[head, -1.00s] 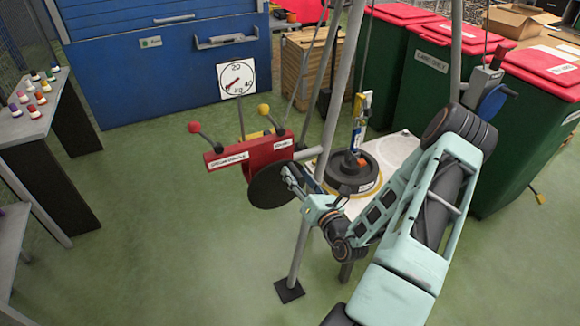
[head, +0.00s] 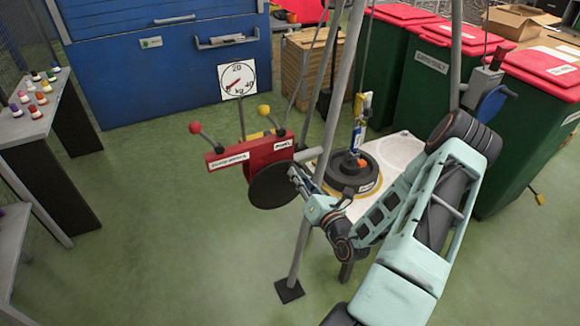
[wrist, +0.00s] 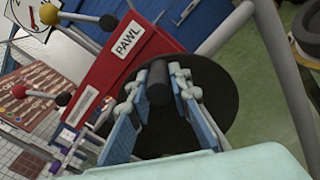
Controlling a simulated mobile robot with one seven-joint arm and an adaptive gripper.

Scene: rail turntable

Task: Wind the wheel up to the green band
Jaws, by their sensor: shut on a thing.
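A thick dark wheel (head: 336,174) with an orange centre is at the near side of the white table (head: 383,193), over a yellow ring. A blue and yellow hook piece (head: 359,132) hangs just above its centre; I cannot tell whether the wheel touches the table. A red winch box (head: 250,157) carries a black crank disc (head: 272,187), also large in the wrist view (wrist: 226,118). My gripper (head: 299,177) is at the disc's right edge. In the wrist view its fingers (wrist: 160,92) are shut on the disc's black handle (wrist: 159,78). I cannot make out a green band.
A round kg dial (head: 237,79) stands behind the winch. Red-ended (head: 194,127) and yellow-ended (head: 263,111) levers rise from the winch box. A grey frame leg (head: 303,232) stands close to my gripper.

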